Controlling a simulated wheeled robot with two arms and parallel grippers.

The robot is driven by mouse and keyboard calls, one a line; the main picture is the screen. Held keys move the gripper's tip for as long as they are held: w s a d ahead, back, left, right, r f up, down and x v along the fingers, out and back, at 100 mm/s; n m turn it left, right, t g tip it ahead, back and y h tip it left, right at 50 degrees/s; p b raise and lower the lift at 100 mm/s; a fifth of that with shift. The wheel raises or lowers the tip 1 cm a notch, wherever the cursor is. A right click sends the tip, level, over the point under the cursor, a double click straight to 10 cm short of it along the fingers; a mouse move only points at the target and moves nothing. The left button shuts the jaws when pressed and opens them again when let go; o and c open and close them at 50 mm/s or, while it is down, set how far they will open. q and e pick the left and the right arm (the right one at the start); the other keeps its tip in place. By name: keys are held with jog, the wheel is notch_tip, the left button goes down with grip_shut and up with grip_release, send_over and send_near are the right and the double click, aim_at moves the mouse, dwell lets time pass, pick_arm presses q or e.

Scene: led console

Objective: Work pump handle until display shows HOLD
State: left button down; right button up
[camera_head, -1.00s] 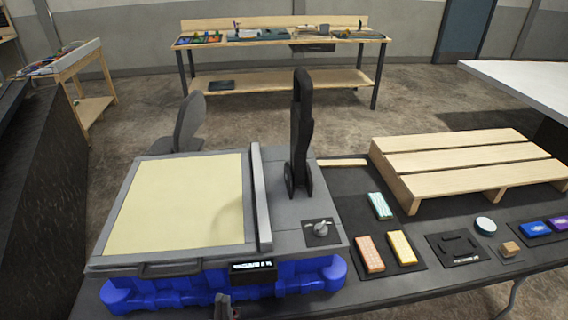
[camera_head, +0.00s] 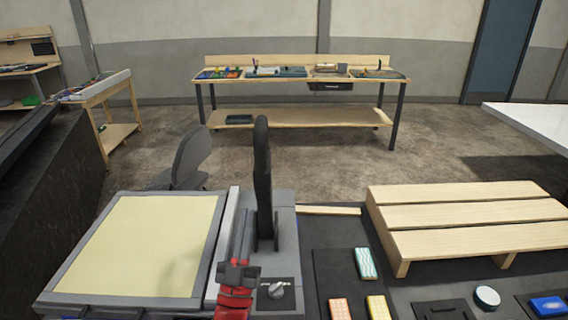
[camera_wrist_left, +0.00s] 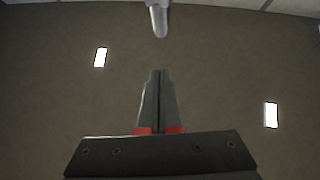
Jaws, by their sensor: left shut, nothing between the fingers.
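My left gripper (camera_head: 246,224), red and dark, comes up from the bottom edge just left of the lever's foot. Its fingers are together with nothing between them. In the picture they lie close to the lever, but I cannot tell if they touch it. In the left wrist view the shut fingertips (camera_wrist_left: 159,76) point at the ceiling, with a grey rounded rod end (camera_wrist_left: 159,20) above them. The display is out of view. My right gripper is not seen.
A pale yellow panel (camera_head: 140,245) and a grey bar (camera_head: 226,235) lie left of the handle. A wooden pallet (camera_head: 470,222) and small coloured blocks (camera_head: 365,264) are to the right.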

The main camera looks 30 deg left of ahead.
aim_at(258, 149)
pick_arm(q)
jog(key=p+x, duration=0.2)
jog(key=x, duration=0.2)
jog(key=w+f+p+x, duration=0.1)
jog(key=p+x, duration=0.1)
jog(key=x, duration=0.2)
jog(key=a+f+p+x, duration=0.1)
jog(key=p+x, duration=0.2)
jog(key=x, duration=0.1)
jog(key=shift+w+a+r, duration=0.15)
jog(key=shift+w+r, duration=0.1)
jog(key=shift+w, duration=0.35)
jog(key=shift+w, duration=0.1)
